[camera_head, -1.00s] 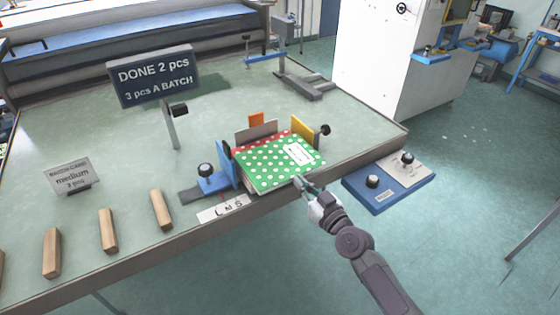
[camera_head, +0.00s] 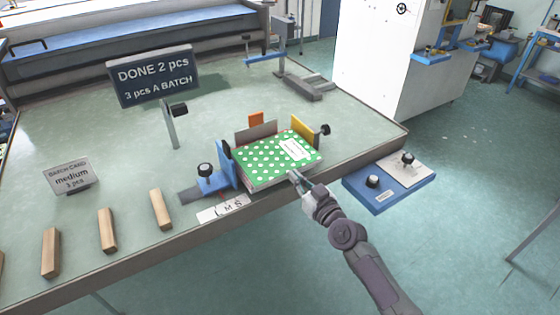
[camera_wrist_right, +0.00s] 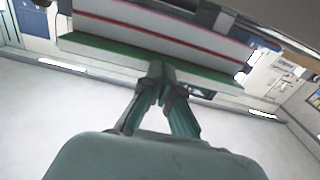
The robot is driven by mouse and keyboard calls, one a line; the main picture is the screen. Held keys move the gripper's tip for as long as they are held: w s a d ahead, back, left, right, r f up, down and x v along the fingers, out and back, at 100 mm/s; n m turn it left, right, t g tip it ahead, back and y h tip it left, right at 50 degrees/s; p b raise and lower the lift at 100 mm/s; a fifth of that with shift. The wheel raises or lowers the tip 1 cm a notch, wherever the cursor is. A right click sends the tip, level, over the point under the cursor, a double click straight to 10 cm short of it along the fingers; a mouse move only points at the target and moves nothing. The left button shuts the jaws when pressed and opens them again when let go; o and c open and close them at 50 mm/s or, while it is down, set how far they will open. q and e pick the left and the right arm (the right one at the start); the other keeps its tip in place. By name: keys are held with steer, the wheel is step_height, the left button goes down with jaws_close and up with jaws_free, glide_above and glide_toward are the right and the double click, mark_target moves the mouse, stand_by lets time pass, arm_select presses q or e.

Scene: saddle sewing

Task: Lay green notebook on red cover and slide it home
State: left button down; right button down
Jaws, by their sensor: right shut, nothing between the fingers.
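The green notebook (camera_head: 272,160) with white dots and a white label lies flat in the fixture on the table, on top of a stack. No red cover shows from above in the head view; a thin red line (camera_wrist_right: 160,28) runs along the stack's edge in the right wrist view. The notebook's green edge (camera_wrist_right: 105,46) also shows there. My right gripper (camera_head: 292,174) is shut and empty, its fingertips at the notebook's near edge; the right wrist view shows its tips (camera_wrist_right: 158,72) against or very close to that edge. My left gripper is not in view.
The fixture has a blue stop (camera_head: 226,168) at left, a grey plate (camera_head: 256,132) and orange block (camera_head: 256,118) behind, and a yellow stop (camera_head: 303,130) at right. A blue control panel (camera_head: 390,185) is at right.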

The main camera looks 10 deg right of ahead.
steer(key=shift+b+x, duration=0.3)
steer(key=shift+x, duration=0.95)
steer(key=p+v, duration=0.1)
steer(key=v, duration=0.5)
stand_by(0.3)
steer(key=s+d+f+m+g+h+b, duration=0.15)
steer(key=s+f, duration=0.35)
steer(key=f, duration=0.6)
steer(key=s+d+f+g+h, duration=0.1)
steer(key=s+d+f+g, duration=0.2)
steer(key=f, duration=0.9)
steer(key=s+f+g+h, duration=0.25)
steer(key=s+f, duration=0.35)
steer(key=f, duration=0.5)
steer(key=s+f+g, duration=0.3)
steer(key=s+f, duration=0.4)
steer(key=s, duration=0.5)
steer(key=s+d+f+g+b, duration=0.1)
steer(key=s+f+g, duration=0.2)
steer(key=s+f, duration=0.4)
steer(key=s+d+f+g+h+b, duration=0.1)
steer(key=s+f+g, duration=0.2)
steer(key=s, duration=1.5)
step_height(320, 180, down, 5)
steer(key=shift+s+r, duration=0.15)
steer(key=shift+r, duration=0.05)
